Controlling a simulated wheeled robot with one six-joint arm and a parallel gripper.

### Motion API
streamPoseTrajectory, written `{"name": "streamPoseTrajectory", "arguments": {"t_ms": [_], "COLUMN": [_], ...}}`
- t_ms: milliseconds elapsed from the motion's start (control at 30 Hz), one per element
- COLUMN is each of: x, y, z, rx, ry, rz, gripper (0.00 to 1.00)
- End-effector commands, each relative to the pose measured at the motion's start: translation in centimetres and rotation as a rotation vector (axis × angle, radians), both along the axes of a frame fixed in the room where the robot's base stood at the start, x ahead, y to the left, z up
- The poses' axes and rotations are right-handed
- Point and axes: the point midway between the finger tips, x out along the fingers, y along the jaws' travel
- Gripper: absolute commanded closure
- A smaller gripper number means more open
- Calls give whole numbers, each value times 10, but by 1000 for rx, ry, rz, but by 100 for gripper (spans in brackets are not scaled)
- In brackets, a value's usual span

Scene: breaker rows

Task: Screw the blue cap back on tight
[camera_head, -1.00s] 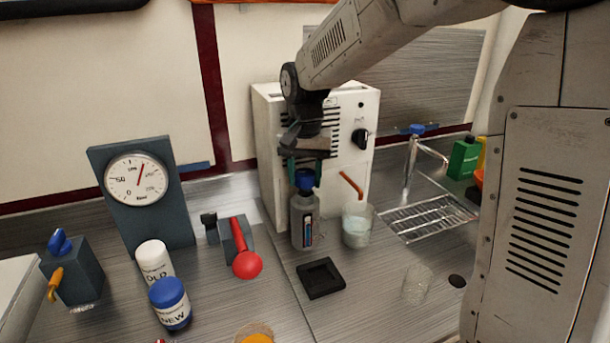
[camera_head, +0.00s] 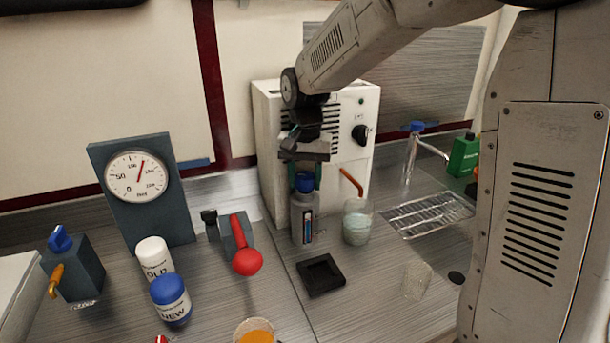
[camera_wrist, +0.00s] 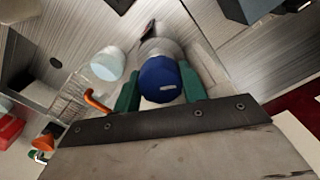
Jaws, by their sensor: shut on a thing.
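The blue cap (camera_head: 305,182) sits on top of a grey bottle (camera_head: 303,220) that stands upright in front of the white machine. The bottle carries a dark label with a coloured stripe. My gripper (camera_head: 305,172) points down from above, its green fingers on both sides of the cap. In the wrist view the cap (camera_wrist: 160,80) lies between the two green fingertips (camera_wrist: 159,88), and the grey bottle (camera_wrist: 160,48) shows beyond it. My gripper is shut on the cap. The thread between cap and bottle is hidden, so I cannot tell how tight it is.
A black square tray (camera_head: 320,274) lies in front. A red-handled lever (camera_head: 243,248) is at left. The white machine (camera_head: 270,150) stands right behind. Jars labelled OLD (camera_head: 154,262) and NEW (camera_head: 171,303) stand front left.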

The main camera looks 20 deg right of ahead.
Motion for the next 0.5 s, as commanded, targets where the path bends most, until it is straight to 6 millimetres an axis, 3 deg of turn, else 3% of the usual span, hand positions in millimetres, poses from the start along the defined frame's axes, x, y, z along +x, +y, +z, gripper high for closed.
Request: {"name": "streamPoseTrajectory", "arguments": {"t_ms": [133,167,233,500], "x": [0,0,0,0], "y": [0,0,0,0], "z": [-4,-4,-4,-3], "rx": [0,0,0,0], "ry": [0,0,0,0], "rz": [0,0,0,0], "gripper": [80,53,33,33]}}
